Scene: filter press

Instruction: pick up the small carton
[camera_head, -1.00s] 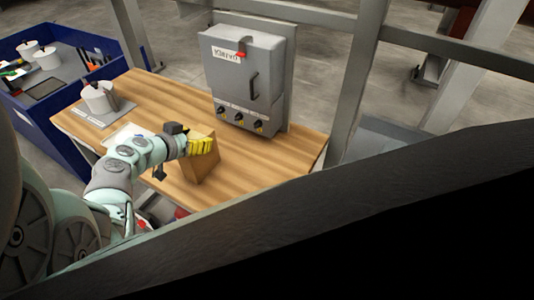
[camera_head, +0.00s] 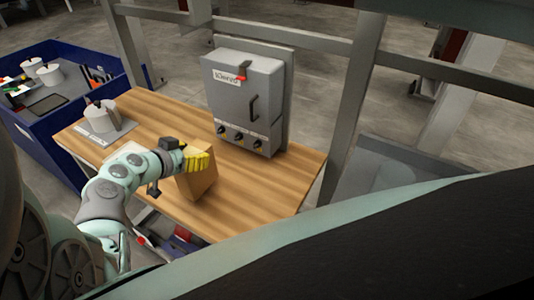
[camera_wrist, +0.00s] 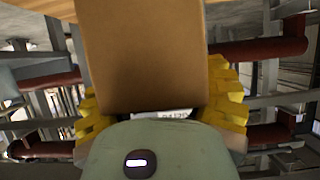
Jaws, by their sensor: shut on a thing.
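The small carton (camera_head: 199,183) is a plain brown box, tilted, at the front part of the wooden table in the head view. My gripper (camera_head: 197,160), with yellow ribbed fingers, is shut on its upper part. In the wrist view the carton (camera_wrist: 140,55) fills the upper middle, with a yellow finger of my gripper (camera_wrist: 158,110) on each side of it. I cannot tell whether the carton's lower edge touches the table.
The wooden table (camera_head: 262,182) carries a grey control box (camera_head: 243,95) with knobs at the back. A white round container (camera_head: 102,117) stands at the left. A blue bin (camera_head: 45,130) is beyond the table's left edge. Metal posts (camera_head: 350,100) stand at the right.

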